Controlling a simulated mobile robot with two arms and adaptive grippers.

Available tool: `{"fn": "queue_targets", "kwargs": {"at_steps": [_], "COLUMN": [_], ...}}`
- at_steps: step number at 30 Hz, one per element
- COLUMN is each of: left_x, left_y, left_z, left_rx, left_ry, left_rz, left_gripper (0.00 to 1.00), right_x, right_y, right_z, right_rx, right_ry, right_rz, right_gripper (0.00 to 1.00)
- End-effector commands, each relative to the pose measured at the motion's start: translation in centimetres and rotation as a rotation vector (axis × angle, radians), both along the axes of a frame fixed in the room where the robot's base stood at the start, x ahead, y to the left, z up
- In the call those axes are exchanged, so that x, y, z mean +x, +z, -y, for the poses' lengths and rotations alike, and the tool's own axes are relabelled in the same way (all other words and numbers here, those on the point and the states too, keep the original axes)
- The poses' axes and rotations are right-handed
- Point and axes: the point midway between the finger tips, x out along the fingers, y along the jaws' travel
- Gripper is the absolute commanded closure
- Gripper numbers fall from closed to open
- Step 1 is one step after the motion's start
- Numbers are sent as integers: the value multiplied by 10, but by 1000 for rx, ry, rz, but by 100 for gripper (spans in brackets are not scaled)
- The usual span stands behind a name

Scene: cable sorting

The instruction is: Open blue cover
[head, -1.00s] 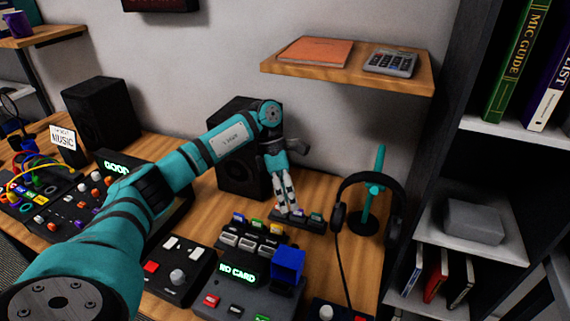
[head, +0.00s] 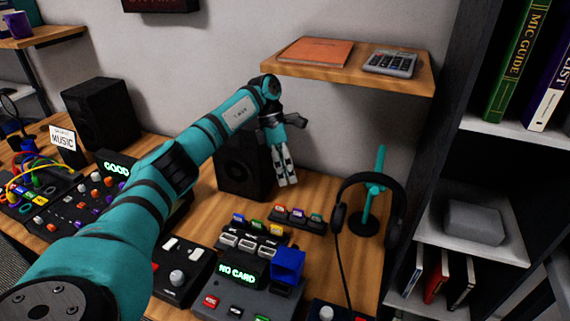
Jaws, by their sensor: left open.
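A blue cover (head: 289,264) sits on the right side of a dark device (head: 248,292) whose green display reads "NO CARD". I cannot tell how far the cover is raised. My left gripper (head: 287,183) is open and empty, pointing down. My right gripper does not show.
Small coloured cards stand in a rack (head: 296,221) and in slots (head: 249,241) behind the device. Headphones (head: 371,195) hang on a teal stand at right. A speaker (head: 242,160) stands against the wall. A wooden shelf (head: 347,72) is above.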

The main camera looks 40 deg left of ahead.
Motion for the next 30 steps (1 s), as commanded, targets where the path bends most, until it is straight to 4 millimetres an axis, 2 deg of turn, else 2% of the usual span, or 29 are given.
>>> {"fn": "queue_targets", "kwargs": {"at_steps": [9,30], "left_x": [13,14], "left_y": [11,15], "left_z": [-10,-11], "left_rx": [0,0], "left_ry": [1,1], "left_rz": [1,4], "left_gripper": [57,57], "right_x": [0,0], "right_y": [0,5], "right_z": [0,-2], "right_rx": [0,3], "right_ry": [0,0], "right_rz": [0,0], "right_gripper": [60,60]}}
